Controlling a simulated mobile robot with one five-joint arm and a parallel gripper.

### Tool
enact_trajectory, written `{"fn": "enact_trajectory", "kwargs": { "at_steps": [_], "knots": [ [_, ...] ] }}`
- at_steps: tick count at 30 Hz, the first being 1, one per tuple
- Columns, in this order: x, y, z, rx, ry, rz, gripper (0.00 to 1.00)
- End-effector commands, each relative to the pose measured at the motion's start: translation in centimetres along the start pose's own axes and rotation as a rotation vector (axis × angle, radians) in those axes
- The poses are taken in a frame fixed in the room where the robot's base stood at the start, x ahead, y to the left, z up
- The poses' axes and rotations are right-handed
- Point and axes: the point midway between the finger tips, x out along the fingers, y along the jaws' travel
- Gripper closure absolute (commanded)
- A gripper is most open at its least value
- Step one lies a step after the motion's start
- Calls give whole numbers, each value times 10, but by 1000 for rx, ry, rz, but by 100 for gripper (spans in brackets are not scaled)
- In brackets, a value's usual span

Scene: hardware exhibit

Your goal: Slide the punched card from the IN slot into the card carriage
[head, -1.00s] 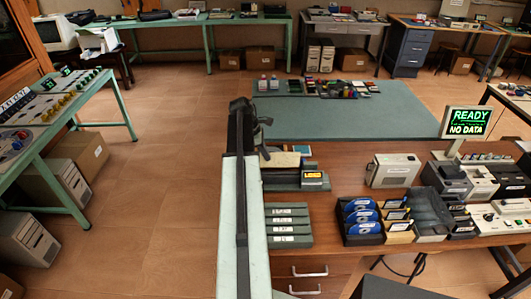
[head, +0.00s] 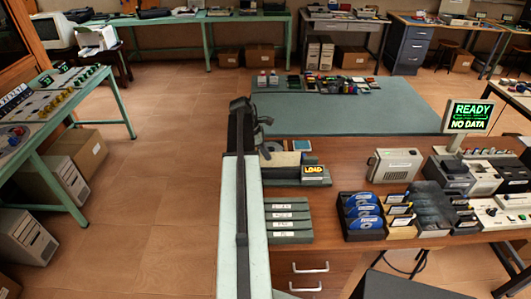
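My arm (head: 240,190) stands upright in front of the wooden desk and hides part of its left side. The dark end with my gripper (head: 264,122) is small near its top; I cannot make out the fingers or anything held. Just right of it, a grey device (head: 290,182) carries an amber display (head: 314,169) reading LOAD. A small pale piece (head: 272,146) and a blue-and-cream block (head: 301,145) show at its back; I cannot tell whether either is the punched card. I cannot clearly make out the IN slot or the card carriage.
Grey labelled cases (head: 290,219) lie in front of the device. Blue discs (head: 362,211) in a holder, a beige box (head: 396,164) and a READY / NO DATA sign (head: 469,116) stand to the right. The teal mat (head: 340,113) behind is mostly clear.

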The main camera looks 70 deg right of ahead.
Motion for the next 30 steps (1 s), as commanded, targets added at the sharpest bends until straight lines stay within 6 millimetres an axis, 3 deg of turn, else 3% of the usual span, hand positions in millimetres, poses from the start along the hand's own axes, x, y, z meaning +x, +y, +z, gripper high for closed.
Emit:
{"fn": "enact_trajectory", "kwargs": {
  "at_steps": [30],
  "knots": [
    [6,0,-4,-2,0,1,100]
  ]
}}
